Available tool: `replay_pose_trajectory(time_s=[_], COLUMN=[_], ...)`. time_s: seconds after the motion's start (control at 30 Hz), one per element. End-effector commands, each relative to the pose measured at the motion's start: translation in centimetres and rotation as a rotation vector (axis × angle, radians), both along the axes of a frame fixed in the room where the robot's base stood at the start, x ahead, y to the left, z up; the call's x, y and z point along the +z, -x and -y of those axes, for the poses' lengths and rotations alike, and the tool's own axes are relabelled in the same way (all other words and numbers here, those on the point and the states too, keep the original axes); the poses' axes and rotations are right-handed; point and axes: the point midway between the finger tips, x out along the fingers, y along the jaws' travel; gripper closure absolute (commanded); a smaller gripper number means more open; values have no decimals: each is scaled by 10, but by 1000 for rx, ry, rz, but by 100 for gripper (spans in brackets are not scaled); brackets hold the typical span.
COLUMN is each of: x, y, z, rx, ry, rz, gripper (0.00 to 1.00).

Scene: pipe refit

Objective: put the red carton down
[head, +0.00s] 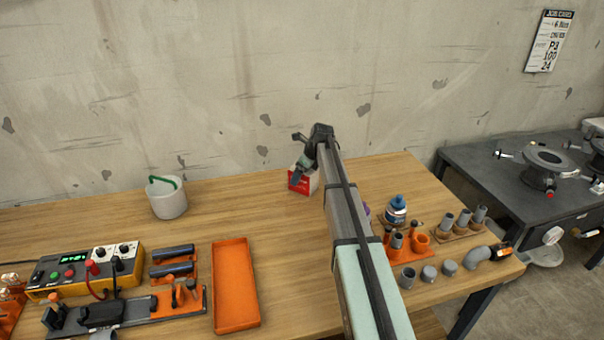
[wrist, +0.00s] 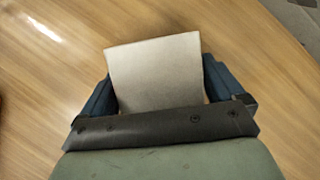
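The red carton (head: 297,183) is at the far middle of the wooden table, by the wall, partly hidden behind my gripper (head: 302,172). In the wrist view its pale top face (wrist: 157,72) fills the space between the two blue fingers of my gripper (wrist: 160,80). The fingers lie against its two sides, so my gripper looks shut on it. The carton looks upright and at or very near the table top; I cannot tell whether its base touches the wood.
A white bucket (head: 167,198) with a green handle stands to the left. An orange tray (head: 236,286) lies nearer, with a yellow control box (head: 85,272) at left. A blue-and-white bottle (head: 396,211) and several pipe pieces (head: 429,272) stand at right. Wood around the carton is clear.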

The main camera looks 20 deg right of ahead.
Motion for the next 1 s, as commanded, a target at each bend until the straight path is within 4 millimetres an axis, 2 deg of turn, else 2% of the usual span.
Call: replay_pose_trajectory(time_s=[0.27,0.43,0.8,1.0], x=[1,11,72,99], y=[0,2,20,28], z=[0,2,21,28], rx=[0,-1,-1,0], ry=[0,1,1,0], rz=[0,2,3,1], gripper=[0,0,0,0])
